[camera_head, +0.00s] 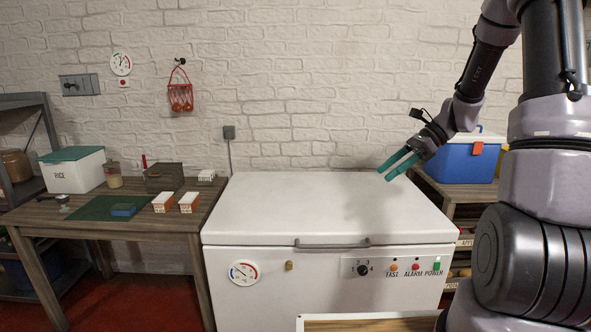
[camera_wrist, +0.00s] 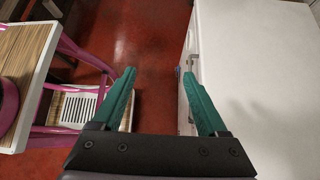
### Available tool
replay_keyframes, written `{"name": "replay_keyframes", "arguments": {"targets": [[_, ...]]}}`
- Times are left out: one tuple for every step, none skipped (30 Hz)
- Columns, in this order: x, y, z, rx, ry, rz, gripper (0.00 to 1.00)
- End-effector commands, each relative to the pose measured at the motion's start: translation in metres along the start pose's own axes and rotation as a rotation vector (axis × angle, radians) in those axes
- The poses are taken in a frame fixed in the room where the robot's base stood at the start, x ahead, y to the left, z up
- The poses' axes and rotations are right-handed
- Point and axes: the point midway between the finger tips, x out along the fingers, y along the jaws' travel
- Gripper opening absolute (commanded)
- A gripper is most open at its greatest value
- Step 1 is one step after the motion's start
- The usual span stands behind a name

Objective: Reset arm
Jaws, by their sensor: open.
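My gripper (camera_head: 397,165) has teal fingers and shows in the head view above the right part of a white chest freezer. Its fingers are spread apart with nothing between them; the wrist view (camera_wrist: 158,98) shows the same gap, with red floor below. My arm comes in from the right side of the head view. The chest freezer (camera_head: 310,205) has its lid down and a grey handle at the front. Its white top also fills the right of the wrist view (camera_wrist: 265,70).
A wooden table (camera_head: 75,225) at the left holds a white RICE box (camera_head: 75,172) and small cartons. A blue cooler (camera_head: 462,162) stands right of the freezer. In the wrist view, a wooden-topped thing with pink bars (camera_wrist: 75,50) is at the left; red floor (camera_wrist: 155,40) lies between.

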Motion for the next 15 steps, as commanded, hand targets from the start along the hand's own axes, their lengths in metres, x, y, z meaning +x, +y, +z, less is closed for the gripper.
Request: {"name": "replay_keyframes", "arguments": {"targets": [[-0.006, 0.009, 0.013, -0.07, 0.047, -0.006, 0.76], [-0.009, 0.014, 0.018, -0.107, 0.073, -0.009, 0.76], [-0.013, 0.021, 0.025, -0.159, 0.108, -0.012, 0.76], [-0.015, 0.026, 0.03, -0.198, 0.134, -0.014, 0.76], [-0.018, 0.031, 0.035, -0.235, 0.159, -0.018, 0.76], [-0.022, 0.038, 0.041, -0.288, 0.195, -0.021, 0.76], [-0.025, 0.044, 0.046, -0.326, 0.219, -0.024, 0.76], [-0.028, 0.049, 0.05, -0.364, 0.246, -0.027, 0.76], [-0.031, 0.056, 0.056, -0.415, 0.279, -0.031, 0.76], [-0.034, 0.061, 0.06, -0.454, 0.305, -0.033, 0.76], [-0.037, 0.067, 0.064, -0.492, 0.331, -0.037, 0.76], [-0.04, 0.074, 0.069, -0.542, 0.363, -0.041, 0.76], [-0.043, 0.079, 0.073, -0.581, 0.389, -0.044, 0.76], [-0.046, 0.085, 0.077, -0.618, 0.413, -0.049, 0.76], [-0.05, 0.092, 0.081, -0.669, 0.447, -0.053, 0.76]]}}
